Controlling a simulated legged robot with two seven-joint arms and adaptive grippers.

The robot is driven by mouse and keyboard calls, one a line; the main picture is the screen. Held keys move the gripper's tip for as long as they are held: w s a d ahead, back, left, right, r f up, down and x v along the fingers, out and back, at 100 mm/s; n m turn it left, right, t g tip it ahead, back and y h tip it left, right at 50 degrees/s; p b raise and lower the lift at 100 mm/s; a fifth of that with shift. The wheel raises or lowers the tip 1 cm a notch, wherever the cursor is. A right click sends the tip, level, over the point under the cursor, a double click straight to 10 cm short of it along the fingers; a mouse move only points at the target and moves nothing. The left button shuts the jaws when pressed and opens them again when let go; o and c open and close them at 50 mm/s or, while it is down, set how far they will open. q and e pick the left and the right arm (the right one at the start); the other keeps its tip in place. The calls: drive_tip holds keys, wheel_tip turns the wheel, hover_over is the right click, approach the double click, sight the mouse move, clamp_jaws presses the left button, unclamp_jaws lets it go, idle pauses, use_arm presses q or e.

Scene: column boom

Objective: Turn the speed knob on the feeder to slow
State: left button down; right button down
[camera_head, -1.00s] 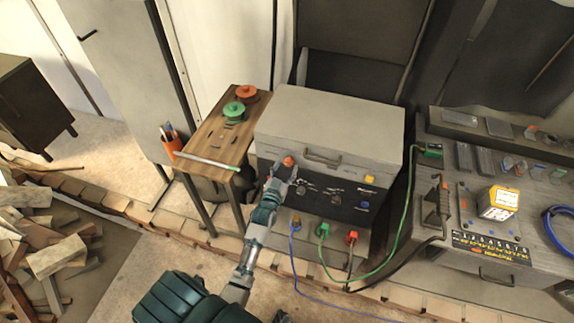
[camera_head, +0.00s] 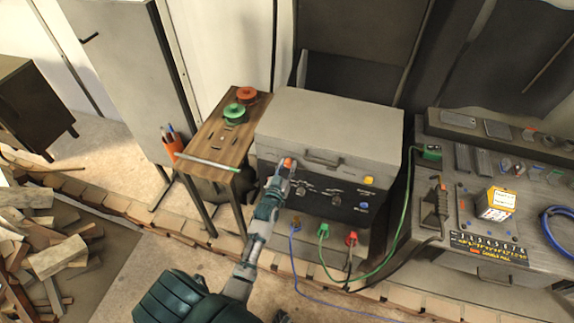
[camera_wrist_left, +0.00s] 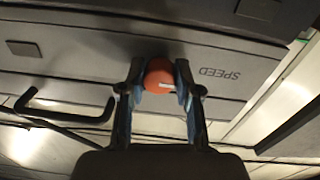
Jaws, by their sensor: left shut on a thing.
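The feeder (camera_head: 330,125) is a grey box with a dark front panel, standing at the middle of the head view. Its speed knob is orange (camera_head: 288,163) at the panel's left end. In the left wrist view the knob (camera_wrist_left: 160,76) sits between my fingertips, beside the printed word SPEED, with a white mark pointing right and slightly up. My left gripper (camera_head: 284,171) is shut on the knob; it also shows in the left wrist view (camera_wrist_left: 159,84). Any slow or fast marks are too small or hidden. My right gripper is not in view.
A wooden side table (camera_head: 215,135) with green and orange spools stands left of the feeder. A workbench (camera_head: 495,180) with tools is on the right. Coloured cables (camera_head: 325,235) hang below the panel. Scrap wood (camera_head: 45,245) lies at lower left.

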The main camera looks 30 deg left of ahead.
use_arm(q)
drive_tip(key=shift+n, duration=0.4)
drive_tip(key=c, duration=0.8)
unclamp_jaws()
drive_tip(key=shift+s, duration=0.1)
drive_tip(key=v, duration=1.2)
drive_tip(key=shift+f, duration=0.1)
